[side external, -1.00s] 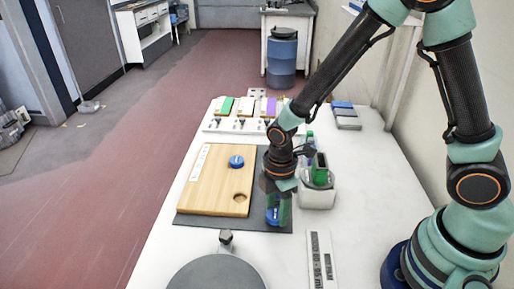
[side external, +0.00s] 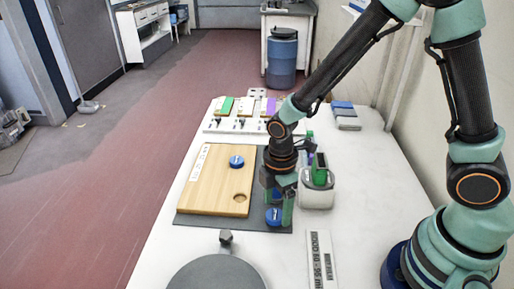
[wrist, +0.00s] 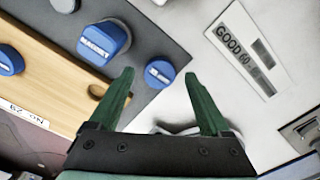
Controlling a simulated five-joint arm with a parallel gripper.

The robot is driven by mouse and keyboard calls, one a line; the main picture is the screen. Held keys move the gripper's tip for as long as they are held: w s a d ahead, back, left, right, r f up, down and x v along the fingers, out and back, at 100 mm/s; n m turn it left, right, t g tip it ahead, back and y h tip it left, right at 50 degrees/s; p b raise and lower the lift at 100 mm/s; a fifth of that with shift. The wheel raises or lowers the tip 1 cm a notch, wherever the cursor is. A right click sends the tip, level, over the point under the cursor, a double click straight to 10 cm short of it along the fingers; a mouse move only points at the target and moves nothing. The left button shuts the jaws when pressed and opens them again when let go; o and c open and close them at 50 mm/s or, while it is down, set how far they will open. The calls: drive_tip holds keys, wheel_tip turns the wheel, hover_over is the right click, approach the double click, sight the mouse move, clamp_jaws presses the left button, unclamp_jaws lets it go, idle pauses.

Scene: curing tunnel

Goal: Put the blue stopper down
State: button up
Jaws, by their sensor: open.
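Several blue stoppers are in view. One (side external: 274,217) stands on the dark mat (side external: 200,220); in the wrist view a tall labelled stopper (wrist: 104,40) is left of my gripper. A smaller stopper (wrist: 159,73) shows between and just beyond my fingertips, near the mat's edge. Another stopper (side external: 236,161) sits on the wooden board (side external: 215,180), which has an empty round hole (side external: 239,197); it also shows in the wrist view (wrist: 10,60). My gripper (side external: 279,206) points down over the mat with its green fingers apart. Nothing is clamped between them.
A white container with a green item (side external: 318,190) stands close right of my gripper. A printed strip (side external: 322,258) lies nearer the camera, beside a grey round plate (side external: 215,275). A rack with coloured blocks (side external: 240,115) is behind. The table's right side has free room.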

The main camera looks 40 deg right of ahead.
sight(276, 213)
wheel_tip(276, 213, up, 10)
drive_tip(key=s+d+r+m+t, duration=0.3)
drive_tip(key=d+r+m+t, duration=0.2)
drive_tip(key=d+r+m, duration=0.5)
drive_tip(key=r+m, duration=0.1)
drive_tip(key=m, duration=0.4)
drive_tip(key=shift+s+d+r+m+t, duration=0.3)
drive_tip(key=shift+s+d+r+m, duration=0.1)
